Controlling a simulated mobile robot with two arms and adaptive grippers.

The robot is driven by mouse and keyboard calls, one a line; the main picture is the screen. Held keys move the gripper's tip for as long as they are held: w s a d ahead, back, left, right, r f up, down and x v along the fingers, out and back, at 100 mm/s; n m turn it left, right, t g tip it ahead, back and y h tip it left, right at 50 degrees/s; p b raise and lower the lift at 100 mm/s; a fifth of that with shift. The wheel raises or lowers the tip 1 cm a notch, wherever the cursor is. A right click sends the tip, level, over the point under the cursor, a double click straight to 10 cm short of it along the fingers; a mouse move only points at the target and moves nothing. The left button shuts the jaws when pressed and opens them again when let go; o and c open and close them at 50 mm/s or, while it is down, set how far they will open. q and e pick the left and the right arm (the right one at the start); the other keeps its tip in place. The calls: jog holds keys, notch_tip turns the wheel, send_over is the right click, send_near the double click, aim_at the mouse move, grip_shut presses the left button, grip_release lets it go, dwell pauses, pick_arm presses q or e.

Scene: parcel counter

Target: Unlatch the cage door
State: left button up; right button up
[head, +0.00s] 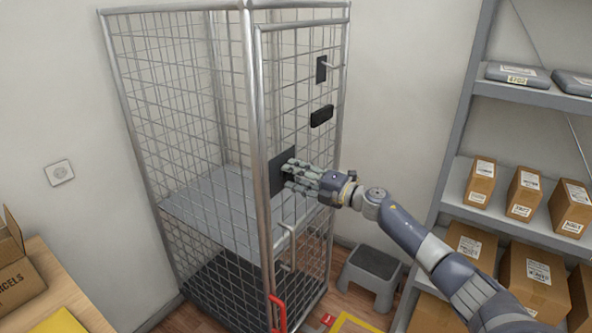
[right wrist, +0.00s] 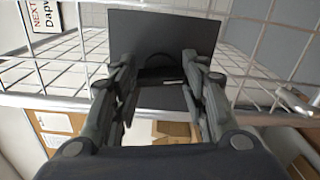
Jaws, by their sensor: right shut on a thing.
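The wire cage (head: 180,110) stands against the wall, and its door (head: 300,60) is in its frame on the right side. A dark latch plate (head: 275,178) sits on the door mesh and fills the top of the right wrist view (right wrist: 165,28). My right gripper (head: 290,177) is at this plate. In the right wrist view its two fingers (right wrist: 161,78) are on either side of a small dark latch piece (right wrist: 160,74) on the plate, shut on it. The fingers partly hide the latch in the head view. My left gripper is not in view.
Higher on the door are a black block (head: 321,116) and a small plate with a lever (head: 322,69). A grey step stool (head: 371,272) stands on the floor right of the cage. Shelves with parcels (head: 480,182) are at right; a wooden table (head: 60,300) is at lower left.

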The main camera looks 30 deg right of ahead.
jog(key=shift+r+m+p, duration=0.1)
jog(key=shift+m+p, duration=0.35)
jog(key=shift+m, duration=0.45)
jog(key=o, duration=1.1)
jog(key=shift+c, duration=0.2)
jog(key=shift+s, duration=0.1)
jog(key=v, duration=1.2)
